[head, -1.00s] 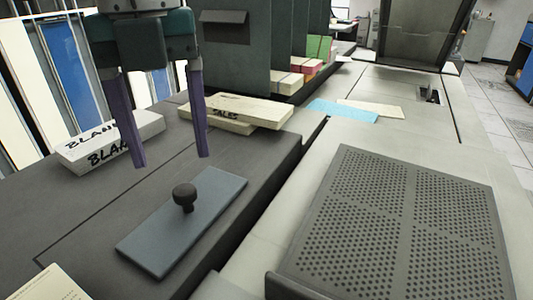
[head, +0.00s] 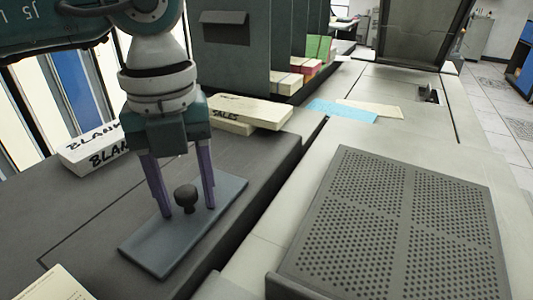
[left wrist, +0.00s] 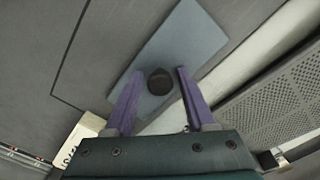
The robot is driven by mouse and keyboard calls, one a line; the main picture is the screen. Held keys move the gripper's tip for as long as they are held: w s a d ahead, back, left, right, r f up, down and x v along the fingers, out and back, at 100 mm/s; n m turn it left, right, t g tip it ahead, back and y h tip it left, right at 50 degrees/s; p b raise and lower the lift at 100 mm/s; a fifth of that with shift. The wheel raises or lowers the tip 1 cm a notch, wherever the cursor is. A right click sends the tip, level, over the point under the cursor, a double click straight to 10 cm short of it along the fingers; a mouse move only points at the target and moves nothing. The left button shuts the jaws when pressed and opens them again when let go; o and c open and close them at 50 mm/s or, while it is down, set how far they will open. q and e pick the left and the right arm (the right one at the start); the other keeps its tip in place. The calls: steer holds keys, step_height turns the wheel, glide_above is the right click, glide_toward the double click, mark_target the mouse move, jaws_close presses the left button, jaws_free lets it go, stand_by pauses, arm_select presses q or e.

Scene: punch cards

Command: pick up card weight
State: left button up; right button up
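The card weight (head: 157,242) is a flat blue-grey plate with a dark round knob in its middle. It lies flat on the dark machine top at lower left in the head view. My left gripper (head: 189,211) is open, pointing down over the plate, with one purple finger on each side of the knob. In the left wrist view the card weight (left wrist: 190,35) shows its knob between the tips of my open left gripper (left wrist: 157,84), with gaps on both sides. Whether the fingers touch the plate is unclear. My right gripper is not in view.
A block of cards marked BLANK (head: 88,152) and a stack marked SALES (head: 250,112) stand behind the gripper. A perforated panel (head: 400,230) lies to the right. A blue card (head: 343,110) lies further back.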

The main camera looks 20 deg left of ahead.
arm_select(q)
jaws_close()
stand_by(1.1)
